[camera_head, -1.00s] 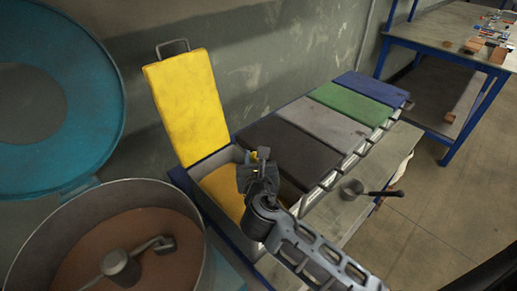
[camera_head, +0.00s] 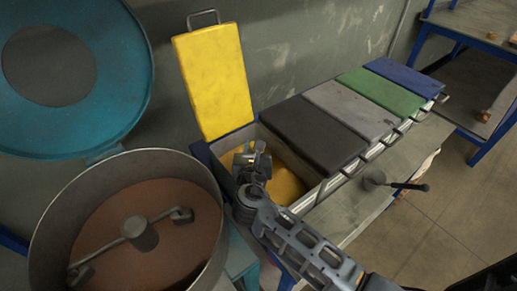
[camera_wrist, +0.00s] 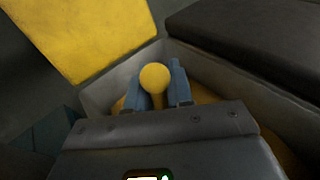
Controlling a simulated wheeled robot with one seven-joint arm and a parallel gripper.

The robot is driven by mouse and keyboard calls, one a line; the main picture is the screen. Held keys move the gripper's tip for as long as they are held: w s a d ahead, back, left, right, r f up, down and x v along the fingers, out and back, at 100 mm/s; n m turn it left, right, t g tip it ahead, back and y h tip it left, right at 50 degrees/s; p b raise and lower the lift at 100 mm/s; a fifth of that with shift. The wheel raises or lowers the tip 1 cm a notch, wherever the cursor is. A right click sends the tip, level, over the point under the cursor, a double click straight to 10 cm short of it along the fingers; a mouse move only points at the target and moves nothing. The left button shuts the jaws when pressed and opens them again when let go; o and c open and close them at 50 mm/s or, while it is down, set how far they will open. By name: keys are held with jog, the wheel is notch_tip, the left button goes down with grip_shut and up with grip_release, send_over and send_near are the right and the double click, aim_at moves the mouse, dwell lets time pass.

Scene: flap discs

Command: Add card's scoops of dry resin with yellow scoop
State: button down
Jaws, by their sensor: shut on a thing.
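My gripper (camera_head: 252,165) is inside the mouth of the open bin with the yellow lid (camera_head: 213,80). In the wrist view its two blue-grey fingers are shut around the handle of the yellow scoop (camera_wrist: 155,77), whose round yellow end faces the camera. The scoop's bowl is hidden, so I cannot tell whether it holds resin. Yellow dry resin (camera_head: 285,184) lies in the bin beneath the gripper. The mixer drum (camera_head: 48,215) stands open at the left, with brown material (camera_head: 180,245) and a mixing arm inside. No card is readable.
Bins with black (camera_head: 312,133), grey (camera_head: 350,108), green (camera_head: 380,91) and blue (camera_head: 405,77) lids stand shut in a row. A dark scoop (camera_head: 375,180) lies on the bench ledge at the right. The raised teal drum lid (camera_head: 120,80) is at upper left.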

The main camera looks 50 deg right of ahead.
jog(key=s+d+b, duration=0.1)
jog(key=s+d, duration=0.1)
jog(key=s, duration=0.3)
jog(key=shift+m+t, duration=0.3)
jog(key=shift+m, duration=0.3)
jog(key=w+b, duration=0.1)
jog(key=w+a+b, duration=0.1)
jog(key=w+b, duration=0.1)
jog(key=w+f+b, duration=0.1)
jog(key=shift+w+a+b, duration=0.3)
jog(key=shift+w+a, duration=0.05)
jog(key=shift+a, duration=0.05)
jog(key=s+d+r+m+t+p, duration=0.1)
jog(key=s+d+r+m+p, duration=0.2)
jog(key=r, duration=0.9)
jog(key=s+m+p, duration=0.1)
jog(key=s+m, duration=0.2)
jog(key=shift+s+r+t+h, duration=0.25)
jog(key=shift+s+t+h, duration=0.05)
jog(key=shift+t, duration=0.1)
jog(key=shift+d, duration=0.1)
